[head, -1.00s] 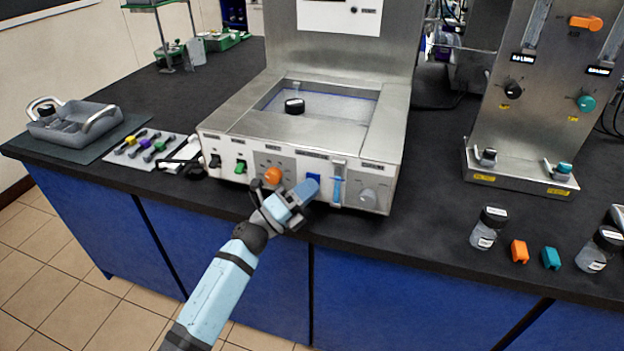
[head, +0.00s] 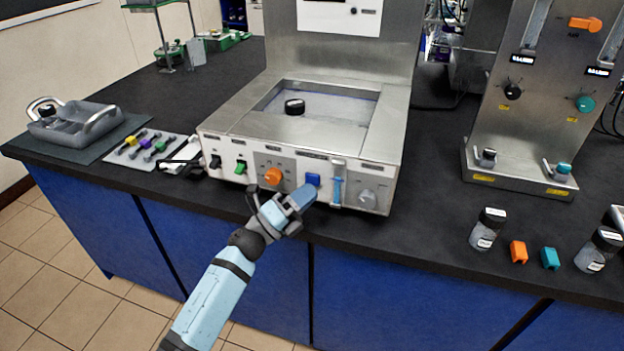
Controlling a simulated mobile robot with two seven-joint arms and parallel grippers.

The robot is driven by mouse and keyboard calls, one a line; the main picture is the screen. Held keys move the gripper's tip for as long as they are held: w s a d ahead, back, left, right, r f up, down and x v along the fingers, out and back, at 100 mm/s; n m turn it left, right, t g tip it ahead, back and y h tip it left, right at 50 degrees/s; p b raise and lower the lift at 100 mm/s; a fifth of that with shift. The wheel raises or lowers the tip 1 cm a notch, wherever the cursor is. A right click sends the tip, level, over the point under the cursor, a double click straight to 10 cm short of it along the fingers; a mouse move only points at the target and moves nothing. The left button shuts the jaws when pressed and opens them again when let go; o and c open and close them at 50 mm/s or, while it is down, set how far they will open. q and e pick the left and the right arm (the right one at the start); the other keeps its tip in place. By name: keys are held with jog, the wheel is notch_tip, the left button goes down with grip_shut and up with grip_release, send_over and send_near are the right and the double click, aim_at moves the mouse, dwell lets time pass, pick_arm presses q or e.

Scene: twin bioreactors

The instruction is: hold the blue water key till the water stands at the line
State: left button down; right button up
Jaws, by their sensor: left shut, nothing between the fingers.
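The blue water key (head: 313,179) is a small square key on the front panel of the steel bath unit (head: 230,146). My left gripper (head: 309,192) is shut and empty. Its tips are just below the key in the picture, and most of the key's face shows; I cannot tell whether they touch it. Right of the key is an upright sight tube (head: 337,186) with blue in it. Its line and exact level are too small to read. My right gripper is not in view.
An orange knob (head: 273,176) and a green switch (head: 240,167) are left of the key, and a grey knob (head: 367,198) is right of the tube. A black-capped bottle (head: 487,229) stands on the bench to the right. The bench between bath and bottle is clear.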

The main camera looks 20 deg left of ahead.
pick_arm(q)
jog(key=s+p, duration=0.1)
jog(key=s, duration=0.4)
jog(key=shift+a, duration=0.1)
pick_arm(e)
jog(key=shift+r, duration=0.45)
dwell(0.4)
pick_arm(q)
jog(key=s+a+f+n+g+y, duration=0.2)
jog(key=s+f+n+g+y, duration=0.7)
jog(key=s+f+n, duration=1.55)
notch_tip(320, 180, up, 17)
jog(key=w+a+n+t+y+p, duration=0.1)
jog(key=w+n+t+y+p, duration=0.1)
jog(key=p, duration=1.6)
jog(key=shift+r+t+y, duration=0.15)
jog(key=shift+t+y, duration=0.35)
jog(key=shift+y, duration=0.1)
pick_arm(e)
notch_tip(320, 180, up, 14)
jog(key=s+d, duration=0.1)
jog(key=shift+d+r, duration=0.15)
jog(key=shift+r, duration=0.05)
